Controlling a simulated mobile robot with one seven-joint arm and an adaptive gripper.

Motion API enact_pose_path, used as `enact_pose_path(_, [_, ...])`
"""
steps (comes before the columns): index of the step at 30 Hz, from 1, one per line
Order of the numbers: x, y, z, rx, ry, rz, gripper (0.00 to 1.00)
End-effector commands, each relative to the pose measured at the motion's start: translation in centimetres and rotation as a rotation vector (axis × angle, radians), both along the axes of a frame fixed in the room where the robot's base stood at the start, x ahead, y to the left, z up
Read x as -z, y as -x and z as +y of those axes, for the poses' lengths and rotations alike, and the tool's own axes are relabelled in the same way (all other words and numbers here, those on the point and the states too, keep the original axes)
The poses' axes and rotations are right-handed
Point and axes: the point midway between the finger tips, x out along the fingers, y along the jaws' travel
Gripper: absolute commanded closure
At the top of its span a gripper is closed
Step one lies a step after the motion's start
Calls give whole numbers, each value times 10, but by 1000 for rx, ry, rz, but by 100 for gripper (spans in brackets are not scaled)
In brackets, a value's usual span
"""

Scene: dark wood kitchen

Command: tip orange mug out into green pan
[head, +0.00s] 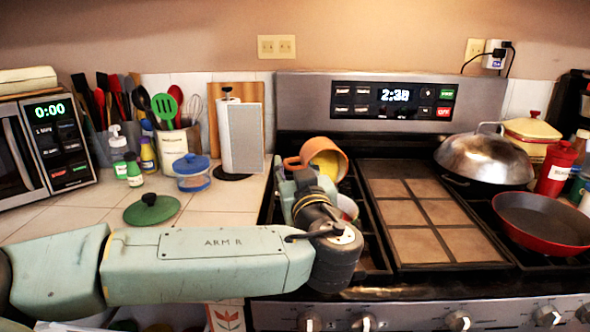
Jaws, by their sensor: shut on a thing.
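The orange mug (341,161) with a yellow inside is in the head view, above the left burners of the stove. It is tilted, and its open mouth faces right and toward me. My gripper (300,172) is shut on the mug at its left side; my wrist hides part of the grip. I cannot make out a green pan; my arm and wrist cover much of the left burner area. A small pale, reddish-edged thing (347,207) shows partly beside my wrist, below the mug.
A tiled griddle (425,215) fills the stove's middle. A red pan (545,220) and a domed steel lid (484,158) are on the right. A green lid (152,210), a blue-lidded jar (193,174) and a paper towel holder (241,138) stand on the left counter.

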Motion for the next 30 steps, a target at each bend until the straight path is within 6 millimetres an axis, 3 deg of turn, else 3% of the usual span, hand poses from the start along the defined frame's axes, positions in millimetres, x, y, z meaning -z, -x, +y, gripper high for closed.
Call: enact_pose_path(30, [1,3,0,-1,-14,-86,100])
